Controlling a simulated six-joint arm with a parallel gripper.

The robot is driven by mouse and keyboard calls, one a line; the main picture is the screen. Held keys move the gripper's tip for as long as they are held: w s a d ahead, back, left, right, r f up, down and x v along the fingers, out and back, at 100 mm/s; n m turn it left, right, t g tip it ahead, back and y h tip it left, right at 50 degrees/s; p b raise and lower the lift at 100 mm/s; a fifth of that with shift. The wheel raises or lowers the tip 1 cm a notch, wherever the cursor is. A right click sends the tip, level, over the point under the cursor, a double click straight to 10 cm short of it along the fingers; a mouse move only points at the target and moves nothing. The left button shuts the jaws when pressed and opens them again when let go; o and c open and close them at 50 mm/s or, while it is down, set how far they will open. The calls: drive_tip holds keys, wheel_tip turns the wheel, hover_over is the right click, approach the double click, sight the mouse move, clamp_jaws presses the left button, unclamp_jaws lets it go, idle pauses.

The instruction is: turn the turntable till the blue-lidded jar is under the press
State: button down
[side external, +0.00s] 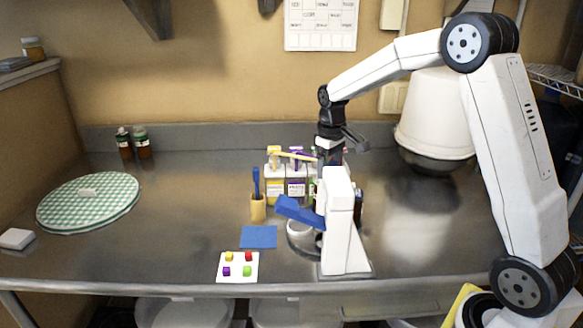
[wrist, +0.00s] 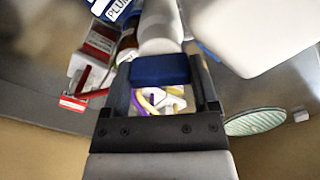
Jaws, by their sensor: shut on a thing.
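My gripper (side external: 330,150) is behind the white press (side external: 338,225), which has a blue lever (side external: 300,212). In the wrist view my gripper (wrist: 164,98) is shut on a blue piece (wrist: 160,69); I cannot tell whether it is a jar lid. A blue labelled thing (wrist: 110,9) shows at the wrist view's top left. I cannot tell which jar is under the press.
A wooden holder (side external: 258,208) with a blue tool, a blue square (side external: 259,237) and a white card (side external: 238,267) with coloured blocks lie left of the press. A round green checked mat (side external: 88,205) lies far left.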

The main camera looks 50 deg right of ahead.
drive_tip(key=shift+m, duration=0.7)
drive_tip(key=shift+w+r+m, duration=0.1)
drive_tip(key=shift+m, duration=3.7)
drive_tip(key=shift+d+m, duration=0.1)
drive_tip(key=shift+m, duration=4.4)
drive_tip(key=shift+c, duration=0.3)
unclamp_jaws()
drive_tip(key=shift+o, duration=0.3)
